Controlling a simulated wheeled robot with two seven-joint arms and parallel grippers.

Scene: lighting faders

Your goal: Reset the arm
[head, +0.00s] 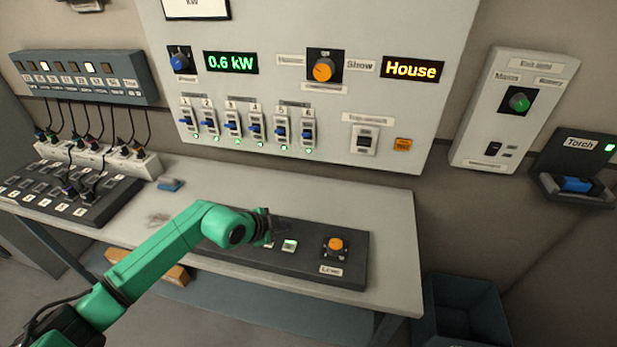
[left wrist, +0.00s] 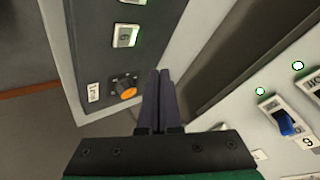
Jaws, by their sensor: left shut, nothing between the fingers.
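My green left arm reaches in from the lower left over the desk, and its left gripper (head: 272,220) hovers near the black console (head: 350,268) on the desk. The fingers also show in the left wrist view (left wrist: 160,76), side by side, shut with nothing between them. The console has a lit green button (head: 289,245) and an orange knob (head: 335,244) labelled "Level". In the left wrist view the orange knob (left wrist: 128,92) is left of the fingers. My arm hides part of the console. My right gripper does not show.
The wall panel (head: 330,115) behind has several blue faders (head: 255,130), an orange knob (head: 323,70) and displays reading "0.6 kW" and "House". A patch board (head: 70,195) stands left, with a blue object (head: 170,184) on the desk. The torch holder (head: 575,185) is at right. The desk's right end is clear.

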